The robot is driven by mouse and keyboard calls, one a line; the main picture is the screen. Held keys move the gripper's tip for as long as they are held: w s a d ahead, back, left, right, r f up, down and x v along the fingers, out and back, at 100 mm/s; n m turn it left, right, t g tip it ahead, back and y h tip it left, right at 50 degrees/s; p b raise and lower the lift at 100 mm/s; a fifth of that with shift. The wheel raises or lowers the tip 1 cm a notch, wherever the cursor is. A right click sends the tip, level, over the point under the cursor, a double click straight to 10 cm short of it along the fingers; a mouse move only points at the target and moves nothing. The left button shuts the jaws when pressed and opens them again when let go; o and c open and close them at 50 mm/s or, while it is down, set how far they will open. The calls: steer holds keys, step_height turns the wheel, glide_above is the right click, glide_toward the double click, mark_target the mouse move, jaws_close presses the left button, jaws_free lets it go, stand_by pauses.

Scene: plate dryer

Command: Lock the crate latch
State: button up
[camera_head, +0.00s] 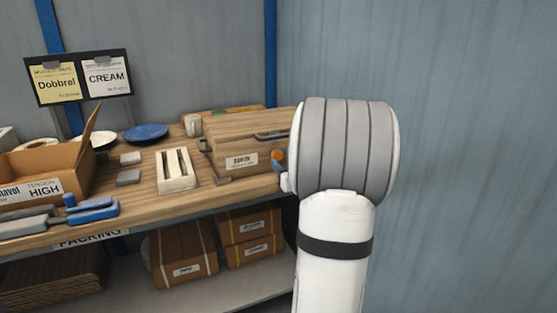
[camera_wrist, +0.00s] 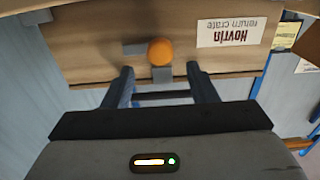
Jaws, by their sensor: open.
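The wooden crate (camera_head: 222,143) stands at the right end of the packing table. In the wrist view its wall (camera_wrist: 90,45) fills the upper part, with an upside-down white label (camera_wrist: 231,32). The latch's round orange knob (camera_wrist: 160,53) sits on that wall with grey metal pieces beside and below it. The knob also shows small in the head view (camera_head: 277,155), next to my arm. My gripper (camera_wrist: 162,88) is open, its two dark fingers apart. The knob appears just beyond the gap between the fingertips; nothing is held. My arm hides most of the gripper in the head view.
A slatted pale block (camera_head: 176,170), grey blocks (camera_head: 129,176) and a blue plate (camera_head: 146,132) are left of the crate. An open carton (camera_head: 40,160) stands farther left. Boxes (camera_head: 183,255) fill the lower shelf. A blue wall (camera_head: 470,150) is at the right.

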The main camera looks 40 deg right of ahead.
mark_target(279, 156)
steer(key=x, duration=0.5)
steer(key=shift+w+d, duration=0.1)
steer(key=shift+w, duration=0.2)
steer(key=shift+c, duration=0.5)
steer(key=c, duration=0.8)
